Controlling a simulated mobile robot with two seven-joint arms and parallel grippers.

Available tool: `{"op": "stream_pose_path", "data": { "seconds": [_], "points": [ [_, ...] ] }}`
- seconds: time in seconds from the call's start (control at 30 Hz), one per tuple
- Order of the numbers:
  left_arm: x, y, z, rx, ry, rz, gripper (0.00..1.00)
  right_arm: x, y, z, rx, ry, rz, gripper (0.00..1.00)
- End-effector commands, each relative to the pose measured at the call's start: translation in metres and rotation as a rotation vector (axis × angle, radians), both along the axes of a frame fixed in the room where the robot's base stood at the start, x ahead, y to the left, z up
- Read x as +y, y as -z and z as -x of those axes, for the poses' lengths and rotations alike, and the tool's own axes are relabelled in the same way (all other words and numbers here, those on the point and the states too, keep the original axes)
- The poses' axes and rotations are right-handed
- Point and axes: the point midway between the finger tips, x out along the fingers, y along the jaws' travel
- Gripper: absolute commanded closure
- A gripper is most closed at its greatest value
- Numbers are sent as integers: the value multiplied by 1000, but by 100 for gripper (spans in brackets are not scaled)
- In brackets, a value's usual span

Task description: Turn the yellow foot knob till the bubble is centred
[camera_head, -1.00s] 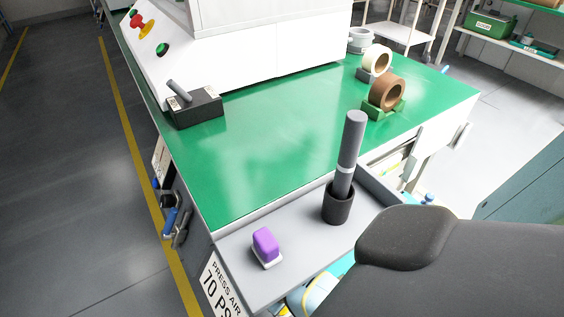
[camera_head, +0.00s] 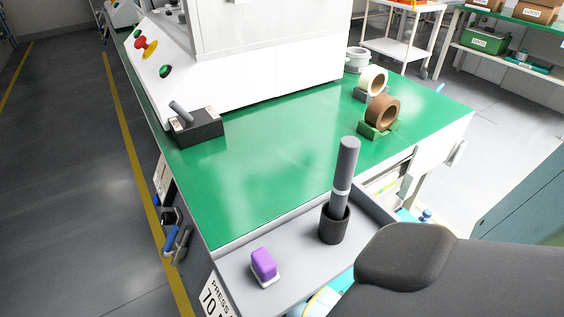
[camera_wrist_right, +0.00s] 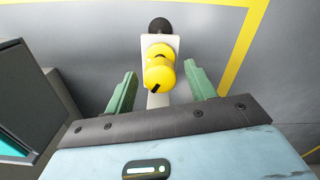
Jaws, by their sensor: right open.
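The yellow foot knob (camera_wrist_right: 158,72) shows in the right wrist view, with a black mark on its near face. It sits on a pale bracket (camera_wrist_right: 156,98) above a dark round foot (camera_wrist_right: 160,25). My right gripper (camera_wrist_right: 162,78) is open, with its green fingers on either side of the knob; a gap shows on both sides, and I cannot tell how far the fingertips reach along it. The bubble is not visible in either view. The head view shows a dark part of my arm (camera_head: 420,265) at lower right, but neither gripper.
The green bench top (camera_head: 270,160) carries a white press (camera_head: 250,75), a black block with a lever (camera_head: 195,125) and tape rolls (camera_head: 382,110). A grey tray (camera_head: 300,262) holds a purple-topped block (camera_head: 264,264) and a grey cylinder in a black cup (camera_head: 334,224). A teal-and-grey cabinet (camera_wrist_right: 25,95) stands left in the wrist view.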

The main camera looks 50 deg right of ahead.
Motion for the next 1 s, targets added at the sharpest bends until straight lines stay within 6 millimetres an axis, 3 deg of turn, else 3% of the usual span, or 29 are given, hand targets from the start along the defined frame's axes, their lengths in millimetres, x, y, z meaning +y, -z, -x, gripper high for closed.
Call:
{"op": "stream_pose_path", "data": {
  "seconds": [0.1, 0.3, 1.0],
  "points": [
    [-4, -16, -4, -15, 1, 6, 37, 0, -24, -1, -5, 0, 0, 45],
    [-10, -27, -5, -24, 3, 16, 37, 0, -44, 0, -2, 0, 0, 45],
    [-8, -28, -12, -35, 1, 13, 37, -1, -49, 0, 1, 0, 1, 45]
  ]
}}
